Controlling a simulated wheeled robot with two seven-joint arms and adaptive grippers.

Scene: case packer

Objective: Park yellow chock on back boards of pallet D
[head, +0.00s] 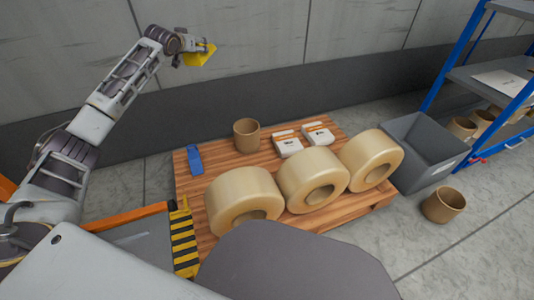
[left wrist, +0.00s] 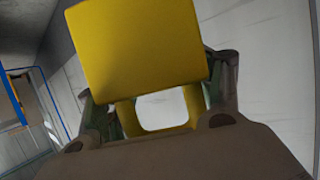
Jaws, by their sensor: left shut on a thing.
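The yellow chock (head: 199,55) is held up in the air at the upper left of the head view, in front of the wall. It fills the middle of the left wrist view (left wrist: 135,45). My left gripper (head: 187,46) is shut on it, and in the left wrist view the fingers sit on either side of its yellow handle. A wooden pallet (head: 190,215) lies on the floor below and to the right of the chock. I cannot read a letter on it. My right gripper is not in view.
Three large tan rolls (head: 238,185) stand along the pallet's front. Behind them are a blue object (head: 195,160), a brown tube (head: 247,136) and white packets (head: 288,145). A grey bin (head: 425,145), another tube (head: 442,205) and a blue shelf (head: 465,75) stand to the right.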

